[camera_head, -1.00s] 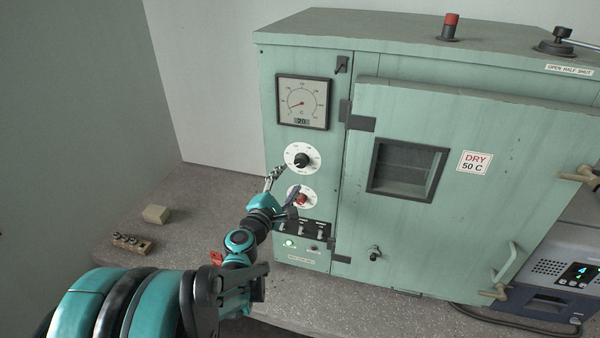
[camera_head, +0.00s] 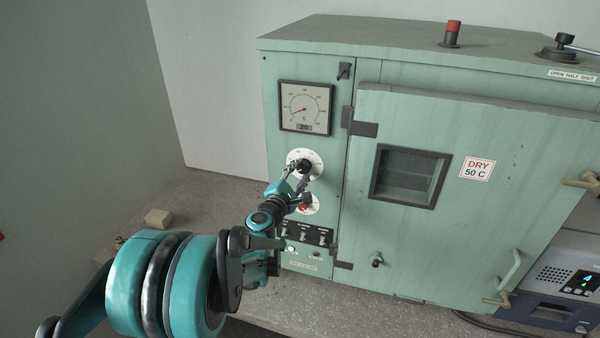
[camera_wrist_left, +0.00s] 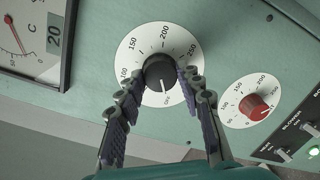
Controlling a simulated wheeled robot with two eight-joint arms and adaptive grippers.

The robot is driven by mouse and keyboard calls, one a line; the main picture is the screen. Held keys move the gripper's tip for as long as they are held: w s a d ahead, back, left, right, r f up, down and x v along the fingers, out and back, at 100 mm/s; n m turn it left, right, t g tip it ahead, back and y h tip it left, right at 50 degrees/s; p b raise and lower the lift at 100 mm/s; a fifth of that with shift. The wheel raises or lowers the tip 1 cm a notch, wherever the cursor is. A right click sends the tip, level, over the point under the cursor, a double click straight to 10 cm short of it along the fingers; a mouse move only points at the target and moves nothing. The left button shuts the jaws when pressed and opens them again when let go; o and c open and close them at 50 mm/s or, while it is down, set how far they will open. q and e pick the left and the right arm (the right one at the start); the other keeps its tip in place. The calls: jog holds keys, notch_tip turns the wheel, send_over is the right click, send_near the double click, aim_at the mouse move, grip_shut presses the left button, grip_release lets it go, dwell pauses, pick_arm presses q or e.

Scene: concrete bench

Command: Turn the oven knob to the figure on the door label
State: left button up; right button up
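The black oven knob (camera_wrist_left: 160,74) sits on a round white dial (camera_wrist_left: 132,49) with figures up to 250. Its white line points to the lower mark, which seems to read OFF. The knob also shows in the head view (camera_head: 303,166). My left gripper (camera_wrist_left: 160,82) is open, with one finger on each side of the knob's lower part; whether they touch it I cannot tell. In the head view, the left gripper (camera_head: 297,173) partly covers the dial. The door label (camera_head: 477,168) reads DRY 50 C. My right gripper is not in view.
A red knob (camera_wrist_left: 254,107) on a smaller dial lies close by, with black switches (camera_head: 304,234) below. A gauge (camera_head: 305,107) above displays 20. The oven door (camera_head: 420,240) is shut. A beige block (camera_head: 158,217) lies on the bench at the left.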

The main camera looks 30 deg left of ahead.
pick_arm(q)
jog(key=c, duration=0.4)
jog(key=shift+c, duration=0.2)
jog(key=shift+m, duration=0.3)
jog(key=m, duration=0.4)
jog(key=shift+d+b, duration=0.1)
jog(key=shift+b, duration=0.3)
jog(key=shift+m+g, duration=0.4)
jog(key=shift+m, duration=2)
jog(key=o, duration=1.2)
jog(key=shift+c, duration=0.2)
